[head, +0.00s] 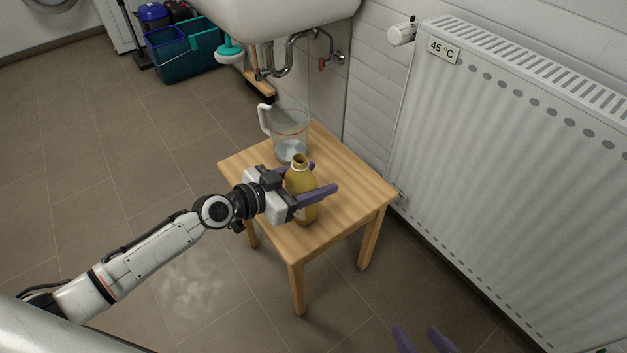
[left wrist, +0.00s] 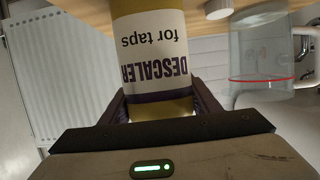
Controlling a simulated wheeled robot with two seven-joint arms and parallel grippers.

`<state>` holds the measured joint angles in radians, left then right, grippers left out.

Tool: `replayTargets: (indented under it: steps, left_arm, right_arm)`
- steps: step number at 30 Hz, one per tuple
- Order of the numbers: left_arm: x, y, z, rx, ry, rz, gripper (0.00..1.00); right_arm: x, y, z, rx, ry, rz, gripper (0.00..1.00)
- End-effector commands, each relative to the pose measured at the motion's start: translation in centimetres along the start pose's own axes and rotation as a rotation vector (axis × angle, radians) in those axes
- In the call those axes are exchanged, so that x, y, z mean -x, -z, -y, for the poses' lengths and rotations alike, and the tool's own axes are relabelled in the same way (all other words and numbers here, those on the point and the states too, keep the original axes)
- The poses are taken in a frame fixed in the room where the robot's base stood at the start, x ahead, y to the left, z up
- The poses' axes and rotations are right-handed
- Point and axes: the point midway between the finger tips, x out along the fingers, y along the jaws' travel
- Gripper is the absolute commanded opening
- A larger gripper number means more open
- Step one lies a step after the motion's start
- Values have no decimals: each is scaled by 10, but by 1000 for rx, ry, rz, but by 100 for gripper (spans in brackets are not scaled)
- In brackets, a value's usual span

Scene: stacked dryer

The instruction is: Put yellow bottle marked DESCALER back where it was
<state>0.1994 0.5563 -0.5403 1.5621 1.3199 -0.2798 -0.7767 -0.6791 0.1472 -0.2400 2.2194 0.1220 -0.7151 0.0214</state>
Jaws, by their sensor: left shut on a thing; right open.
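The yellow bottle (head: 301,182) stands upright on the wooden stool (head: 352,190) in the head view, its top uncapped. Its DESCALER label (left wrist: 152,60) shows upside down in the left wrist view. My left gripper (head: 317,180) has its purple fingers around the bottle's body and is shut on it. The bottle's base is partly hidden, so I cannot tell for sure whether it touches the stool top. My right gripper (head: 423,340) shows only its purple fingertips at the bottom edge, apart and empty.
A clear measuring jug (head: 290,125) with a red line stands behind the bottle on the stool. A white radiator (head: 510,150) marked 45 °C (head: 444,50) is on the right. A sink (head: 275,15) with pipes hangs behind. The stool's front right is clear.

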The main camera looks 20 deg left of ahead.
Motion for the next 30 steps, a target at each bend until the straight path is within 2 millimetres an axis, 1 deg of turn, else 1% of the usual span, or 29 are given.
replayTargets:
  steps: [5,6,9,17,21,23,26,30]
  left_arm:
    - [-2,-4,0,-1,0,-2,29]
    - [-1,-3,0,-1,0,0,60]
    - [-1,-3,0,0,0,0,75]
    - [-1,-3,0,0,0,0,75]
    - [1,4,0,1,0,0,75]
    - [10,-1,1,-2,2,4,75]
    - [30,-1,0,-3,0,5,75]
    - [62,-2,0,-4,-1,6,75]
  right_arm:
    - [-5,-3,1,3,6,12,46]
    - [-4,-1,1,5,8,13,46]
    - [-4,0,2,4,8,11,46]
    - [-4,0,2,4,8,10,46]
    - [2,4,0,0,-1,-1,46]
    - [2,-2,-1,-5,-4,1,46]
    - [2,-2,-1,-5,-6,0,46]
    - [1,-2,-1,-6,-6,-4,46]
